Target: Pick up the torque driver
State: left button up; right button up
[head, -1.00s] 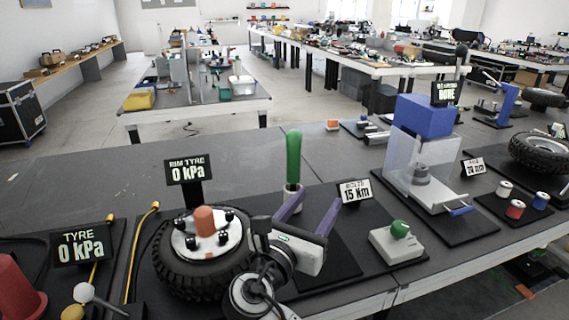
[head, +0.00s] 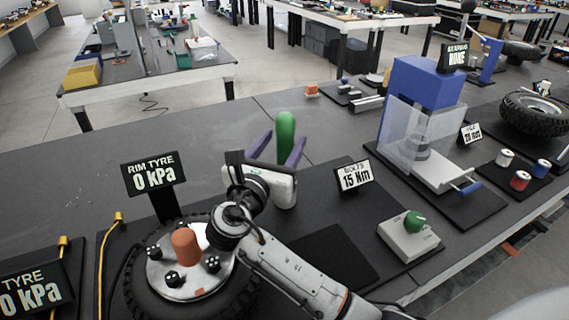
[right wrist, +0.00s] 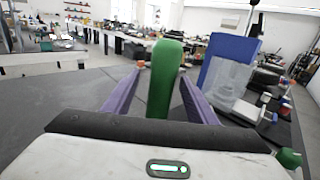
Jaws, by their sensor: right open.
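The torque driver, with its green handle (head: 286,132), stands upright on the bench behind the tyre. Its lower part is mostly hidden by my right gripper. My right gripper (head: 284,143) is open, with one purple finger on each side of the green handle. The right wrist view shows the handle (right wrist: 164,75) between the two fingers (right wrist: 162,72), with a visible gap at the fingertips. I cannot tell whether a finger touches it lower down. My left gripper is not in view.
A tyre and rim with an orange cone (head: 185,246) sit below left. A "15 Nm" sign (head: 354,175) and a grey box with a green knob (head: 408,240) are at right. A blue press (head: 425,90) stands farther right.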

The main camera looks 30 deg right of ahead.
jog(key=x, duration=0.4)
jog(key=shift+s+d+r, duration=0.1)
jog(key=shift+d, duration=0.2)
jog(key=shift+w+d, duration=0.3)
jog(key=shift+w, duration=0.05)
jog(key=c, duration=1.2)
jog(key=shift+r, duration=0.15)
jog(key=shift+c, duration=0.3)
